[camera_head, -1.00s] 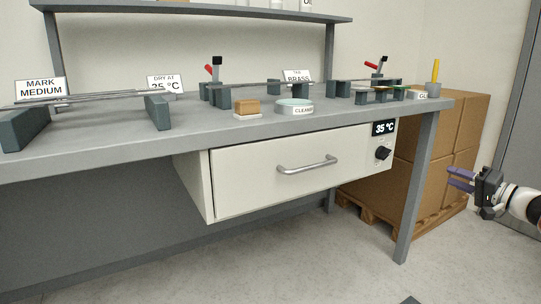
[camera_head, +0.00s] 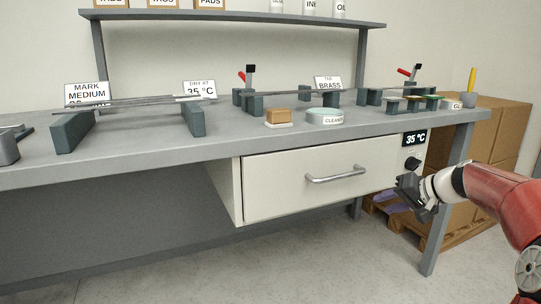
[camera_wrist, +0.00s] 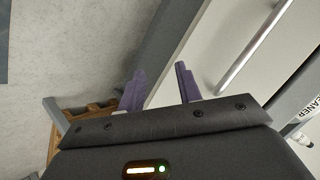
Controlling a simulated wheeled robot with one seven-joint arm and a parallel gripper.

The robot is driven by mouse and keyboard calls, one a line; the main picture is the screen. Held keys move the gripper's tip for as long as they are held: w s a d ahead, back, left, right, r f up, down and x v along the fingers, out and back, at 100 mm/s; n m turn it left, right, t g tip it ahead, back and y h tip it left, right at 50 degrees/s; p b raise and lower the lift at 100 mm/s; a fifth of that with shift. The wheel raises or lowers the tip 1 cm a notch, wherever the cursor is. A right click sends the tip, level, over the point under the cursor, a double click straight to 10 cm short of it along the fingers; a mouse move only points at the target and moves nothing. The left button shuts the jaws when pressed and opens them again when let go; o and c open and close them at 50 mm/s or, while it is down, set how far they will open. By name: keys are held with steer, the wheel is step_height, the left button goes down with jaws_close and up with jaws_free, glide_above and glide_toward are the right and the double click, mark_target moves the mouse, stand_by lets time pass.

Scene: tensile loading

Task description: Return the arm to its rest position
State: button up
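My gripper (camera_head: 396,200) is at the right in the head view, in front of the bench's right leg and just right of the drawer's lower right part. Its purple fingers show in the wrist view (camera_wrist: 160,88), spread apart with nothing between them. The arm's red and white links reach in from the right edge. The white drawer (camera_head: 290,185) under the bench is closed, and its bar handle (camera_head: 336,175) is clear of my gripper.
The grey bench (camera_head: 150,148) carries specimen stands, a cleaner dish (camera_head: 325,117), a sponge block (camera_head: 278,116) and signs. A display (camera_head: 414,138) reads 35 °C above a black knob. Cardboard boxes (camera_head: 500,125) on a pallet stand at the right. The floor in front is clear.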

steer(key=s+a+n+g+h+p, duration=0.1)
steer(key=s+a+g+h, duration=0.1)
steer(key=s+a, duration=0.6)
steer(key=s+a+n+h+p, duration=0.1)
steer(key=s+a, duration=0.3)
steer(key=s, duration=0.8)
steer(key=s+a+f+n+h+p, duration=0.1)
steer(key=s+a+h+p, duration=0.2)
steer(key=s, duration=1)
steer(key=shift+a+n+g+h, duration=0.3)
steer(key=shift+a, duration=0.15)
